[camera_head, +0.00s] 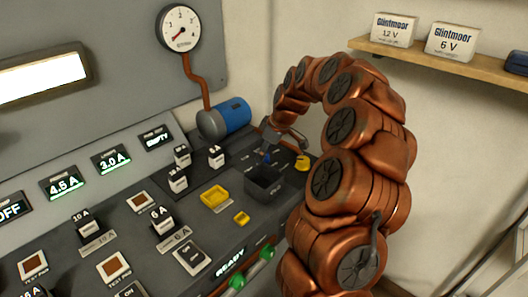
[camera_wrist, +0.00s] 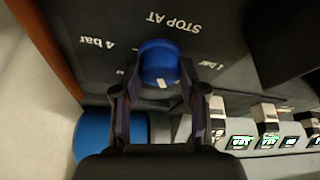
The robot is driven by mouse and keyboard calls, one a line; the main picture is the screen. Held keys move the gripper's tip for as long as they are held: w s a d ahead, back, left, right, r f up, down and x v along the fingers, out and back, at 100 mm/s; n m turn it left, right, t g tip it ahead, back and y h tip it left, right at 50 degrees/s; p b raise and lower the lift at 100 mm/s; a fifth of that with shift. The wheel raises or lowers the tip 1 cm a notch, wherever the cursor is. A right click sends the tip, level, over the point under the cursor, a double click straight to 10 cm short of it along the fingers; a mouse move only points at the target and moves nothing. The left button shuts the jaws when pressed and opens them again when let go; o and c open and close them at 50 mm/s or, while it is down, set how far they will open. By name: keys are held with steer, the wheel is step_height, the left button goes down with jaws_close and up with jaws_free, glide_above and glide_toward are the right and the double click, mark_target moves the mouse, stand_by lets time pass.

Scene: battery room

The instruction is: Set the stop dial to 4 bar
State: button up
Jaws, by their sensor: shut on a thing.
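The stop dial is a round blue knob (camera_wrist: 158,58) on a dark panel in the wrist view. The panel's lettering is upside down there: "STOP AT" above the knob, "4 bar" to its left and "1 bar" to its right. A white mark on the knob's lower side faces the bottom of the picture, toward my palm. My gripper (camera_wrist: 160,75) is shut on the dial, one finger at each side.
A round gauge (camera_head: 180,28) hangs on the wall above the pump, joined by a copper pipe (camera_head: 196,82). Several battery blocks stand left. A shelf (camera_head: 430,62) holds boxes at right.

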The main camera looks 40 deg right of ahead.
steer(key=shift+f+m+b, duration=0.1)
steer(key=shift+m+b, duration=0.2)
steer(key=shift+b, duration=0.05)
steer(key=m+h+b, duration=0.1)
steer(key=m+b, duration=0.1)
steer(key=shift+f+m, duration=0.15)
steer(key=shift+m, duration=0.15)
steer(key=m+h+b, duration=0.1)
steer(key=m+b, duration=0.1)
steer(key=m, duration=0.1)
steer(key=shift+a+m+h, duration=0.1)
steer(key=shift+m+h, duration=0.3)
steer(key=m, duration=0.2)
steer(key=m+h+b, duration=0.1)
steer(key=m, duration=0.1)
steer(key=shift+a+h, duration=0.1)
steer(key=shift+h, duration=0.2)
steer(key=m+g+h, duration=0.1)
steer(key=m, duration=0.2)
steer(key=m+b, duration=0.1)
steer(key=m, duration=0.2)
steer(key=shift+w+r+m+g+h, duration=0.2)
steer(key=shift+m+g+h, duration=0.2)
steer(key=m+g, duration=0.1)
steer(key=m, duration=0.2)
steer(key=m+g+b, duration=0.1)
steer(key=m, duration=0.1)
steer(key=shift+w+a+m+h, duration=0.1)
steer(key=shift+m+h, duration=0.2)
steer(key=shift+m, duration=0.4)
